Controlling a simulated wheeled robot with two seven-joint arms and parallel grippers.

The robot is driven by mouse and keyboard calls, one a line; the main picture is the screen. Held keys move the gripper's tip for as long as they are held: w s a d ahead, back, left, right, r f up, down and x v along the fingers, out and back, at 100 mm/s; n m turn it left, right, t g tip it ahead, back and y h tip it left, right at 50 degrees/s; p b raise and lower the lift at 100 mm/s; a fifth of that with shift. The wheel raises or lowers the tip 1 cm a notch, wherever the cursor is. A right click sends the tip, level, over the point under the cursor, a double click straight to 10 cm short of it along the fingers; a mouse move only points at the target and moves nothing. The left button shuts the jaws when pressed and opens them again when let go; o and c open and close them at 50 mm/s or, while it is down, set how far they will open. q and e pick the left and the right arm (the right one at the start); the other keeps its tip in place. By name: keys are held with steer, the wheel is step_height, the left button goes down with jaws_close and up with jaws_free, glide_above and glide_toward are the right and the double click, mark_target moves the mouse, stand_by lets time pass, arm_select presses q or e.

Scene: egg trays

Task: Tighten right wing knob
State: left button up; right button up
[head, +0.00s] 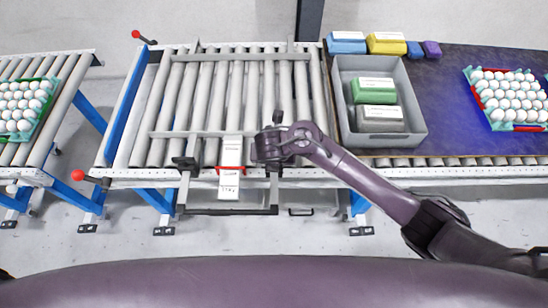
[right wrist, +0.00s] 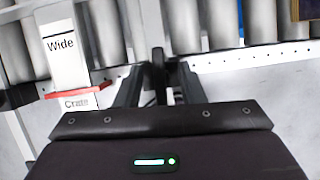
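The right wing knob (right wrist: 158,66) is a dark upright piece at the edge of the roller conveyor in the right wrist view. In the head view my right gripper (head: 268,150) covers most of it. In the right wrist view the fingers of my right gripper (right wrist: 160,78) stand apart on either side of the knob, with visible gaps, so it is open around the knob. The left wing knob (head: 185,163) is dark and stands at the conveyor's front edge. My left gripper is not in view.
A white scale plate (head: 229,180) with a red marker (head: 231,170) stands left of the gripper; its label reads "Wide" and "Crate". Guide rails (head: 240,57) cross the rollers. A grey crate (head: 413,130) with green and grey packs stands right. Egg trays (head: 474,76) lie farther out.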

steer(key=shift+f, duration=0.15)
steer(key=shift+c, duration=0.2)
jaws_close()
